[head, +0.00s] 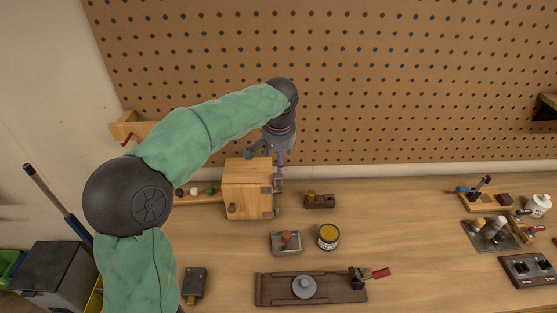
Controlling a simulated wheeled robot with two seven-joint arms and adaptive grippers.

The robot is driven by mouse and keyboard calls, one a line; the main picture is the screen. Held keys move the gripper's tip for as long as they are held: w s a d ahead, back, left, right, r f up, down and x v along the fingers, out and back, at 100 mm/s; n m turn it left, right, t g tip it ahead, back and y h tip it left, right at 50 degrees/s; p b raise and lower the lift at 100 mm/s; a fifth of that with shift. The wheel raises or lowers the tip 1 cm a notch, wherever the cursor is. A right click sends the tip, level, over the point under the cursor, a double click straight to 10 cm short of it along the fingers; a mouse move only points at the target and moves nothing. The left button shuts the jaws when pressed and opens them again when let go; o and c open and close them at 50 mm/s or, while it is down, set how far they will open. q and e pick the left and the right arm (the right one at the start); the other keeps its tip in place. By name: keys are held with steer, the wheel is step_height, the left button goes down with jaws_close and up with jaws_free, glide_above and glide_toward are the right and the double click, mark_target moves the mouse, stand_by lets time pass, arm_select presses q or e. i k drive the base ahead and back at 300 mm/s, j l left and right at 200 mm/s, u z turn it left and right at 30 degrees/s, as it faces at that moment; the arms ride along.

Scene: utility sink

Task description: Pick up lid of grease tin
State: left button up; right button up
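A small round tin (328,237) with a yellow top and a dark label stands on the workbench, right of centre. I cannot tell whether the yellow is its lid or grease inside. A grey round piece with a raised knob (304,287) sits on a dark wooden board in front of it; I cannot tell if this is a lid. My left gripper (272,156) is at the back of the bench, above and behind the wooden box, well away from the tin. Its fingers are small and partly hidden, so their opening is unclear. My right gripper is out of view.
A wooden box (246,188) stands left of the tin. A metal block with a brown knob (286,242) is close by the tin. The dark board (340,294) carries a red-handled clamp (372,275). Several tools stand far right; the bench between is clear. A pegboard (380,80) rises behind.

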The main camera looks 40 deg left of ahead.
mark_target(304, 287)
steer(key=k+l, duration=0.75)
steer(key=l, duration=0.2)
